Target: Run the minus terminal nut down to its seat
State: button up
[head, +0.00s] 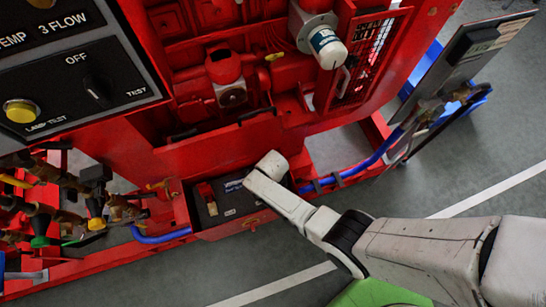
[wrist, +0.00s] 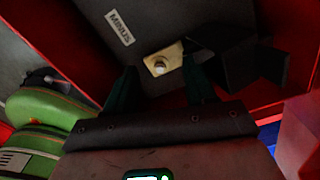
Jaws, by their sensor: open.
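In the wrist view the dark battery top (wrist: 90,45) bears a white label reading MINUS (wrist: 120,28). Below the label is the minus terminal, a pale brass-coloured piece (wrist: 175,50) with a small bright round nut or post end (wrist: 159,67). I cannot tell how far the nut is from its seat. My gripper (wrist: 162,82) is open, its two dark fingers apart on either side of the terminal in the picture, with nothing held. In the head view the battery (head: 228,207) sits in a red tray, and my arm's end covers the minus terminal.
A red terminal cover (head: 207,197) stands on the battery's left part. Red tray walls (wrist: 62,62) enclose the battery closely. A dark angular block (wrist: 255,62) lies just right of the terminal. A blue hose (head: 350,172) runs right of the tray; valves (head: 95,200) crowd the left.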

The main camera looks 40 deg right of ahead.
jog(key=shift+r+p, duration=3)
jog(key=shift+r, duration=0.35)
